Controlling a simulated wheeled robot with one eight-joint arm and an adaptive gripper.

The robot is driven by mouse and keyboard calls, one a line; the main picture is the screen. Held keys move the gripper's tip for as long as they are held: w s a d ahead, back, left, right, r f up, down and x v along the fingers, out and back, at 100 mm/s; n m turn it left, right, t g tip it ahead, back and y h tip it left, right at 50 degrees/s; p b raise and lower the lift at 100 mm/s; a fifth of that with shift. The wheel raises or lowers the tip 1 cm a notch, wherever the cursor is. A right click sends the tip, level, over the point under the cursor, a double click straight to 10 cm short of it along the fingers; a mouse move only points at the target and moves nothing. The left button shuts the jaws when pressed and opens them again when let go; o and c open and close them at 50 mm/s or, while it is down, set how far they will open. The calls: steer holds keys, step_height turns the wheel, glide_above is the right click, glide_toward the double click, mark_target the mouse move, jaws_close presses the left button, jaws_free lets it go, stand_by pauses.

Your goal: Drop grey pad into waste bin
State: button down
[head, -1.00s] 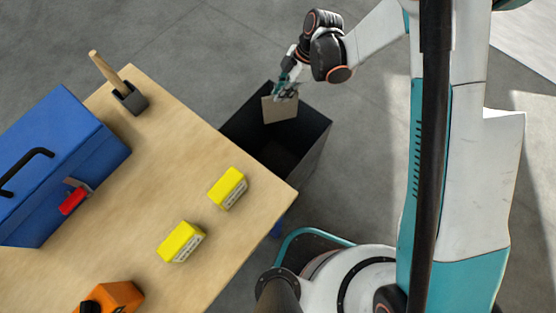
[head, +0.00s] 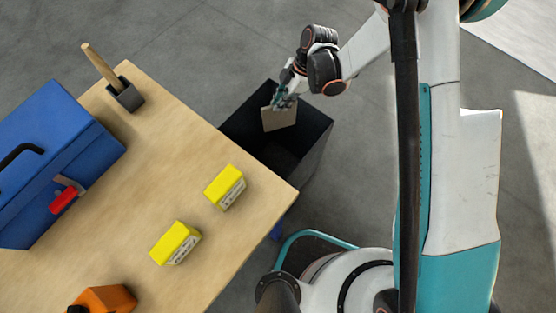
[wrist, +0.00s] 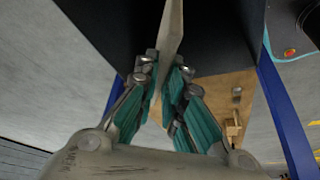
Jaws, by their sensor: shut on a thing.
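The grey pad (head: 279,118) is a thin, flat, beige-grey square. My gripper (head: 283,101) is shut on its upper edge and holds it hanging over the black, open-topped waste bin (head: 318,142). In the head view the pad overlaps the bin's opening; its exact height against the rim is hard to tell. In the wrist view the pad (wrist: 171,35) shows edge-on between the teal fingers of my gripper (wrist: 164,85), with the dark bin (wrist: 225,35) around it. The bin's floor is in deep shadow.
The wooden table (head: 150,160) stands left of the bin, its corner close to the rim. It bears a blue toolbox (head: 60,150), two yellow boxes (head: 224,186), an orange object (head: 105,298) and a mallet-like tool (head: 124,95). Grey floor lies clear beyond the bin.

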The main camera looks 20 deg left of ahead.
steer(key=c, duration=1.6)
jaws_free()
steer(key=shift+r, duration=0.1)
steer(key=v, duration=1.1)
steer(key=shift+r, duration=0.4)
steer(key=shift+w+d, duration=0.1)
steer(key=shift+w, duration=0.1)
